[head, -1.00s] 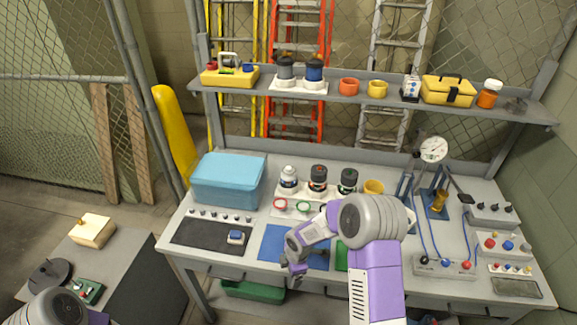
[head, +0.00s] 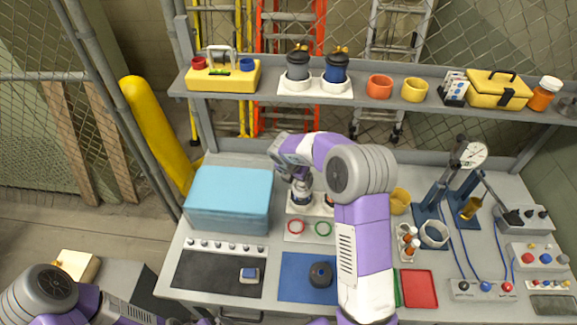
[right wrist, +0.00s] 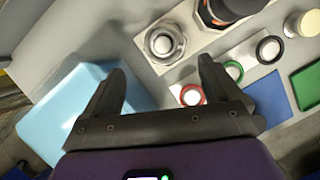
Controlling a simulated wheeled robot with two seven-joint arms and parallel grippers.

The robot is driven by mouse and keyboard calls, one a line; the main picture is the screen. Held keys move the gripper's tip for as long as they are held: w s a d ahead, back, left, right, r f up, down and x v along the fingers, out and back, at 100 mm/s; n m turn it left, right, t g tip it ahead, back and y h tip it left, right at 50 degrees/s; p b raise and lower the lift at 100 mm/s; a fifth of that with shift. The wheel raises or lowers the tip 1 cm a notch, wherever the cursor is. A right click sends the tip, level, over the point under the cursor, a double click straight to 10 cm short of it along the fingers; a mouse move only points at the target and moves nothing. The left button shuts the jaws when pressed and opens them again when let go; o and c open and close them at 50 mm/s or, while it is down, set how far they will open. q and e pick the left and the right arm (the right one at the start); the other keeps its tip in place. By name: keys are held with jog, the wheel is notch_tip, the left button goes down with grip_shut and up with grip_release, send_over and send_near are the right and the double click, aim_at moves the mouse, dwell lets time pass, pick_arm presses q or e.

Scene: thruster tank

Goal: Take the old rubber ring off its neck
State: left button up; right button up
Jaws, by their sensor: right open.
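A pale grey canister (right wrist: 163,43) with a round neck stands in a white holder (right wrist: 205,42) on the bench. In the right wrist view I see its neck from above, with a grey band around a white centre. I cannot tell whether that band is the old rubber ring. My right gripper (right wrist: 162,68) is open and empty, its fingers pointing toward the canister, apart from it as far as I can tell. In the head view the gripper (head: 300,183) partly covers the canister. My left arm shows at lower left, its gripper out of view.
A darker canister (right wrist: 228,8) stands beside the grey one. A blue box (head: 228,200) is at left. A dark round part (head: 320,273) sits on the blue mat (head: 295,288).

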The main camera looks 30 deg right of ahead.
aim_at(301, 184)
jog(key=shift+s+d+f, duration=0.3)
jog(key=shift+d+f, duration=0.35)
jog(key=shift+f, duration=0.05)
pick_arm(q)
jog(key=shift+s+r, duration=0.35)
jog(key=shift+r, duration=0.1)
pick_arm(e)
jog(key=x, duration=0.4)
jog(key=shift+w+d+f, duration=0.15)
jog(key=shift+w+f, duration=0.15)
jog(key=shift+f, duration=0.05)
jog(key=c, duration=1.1)
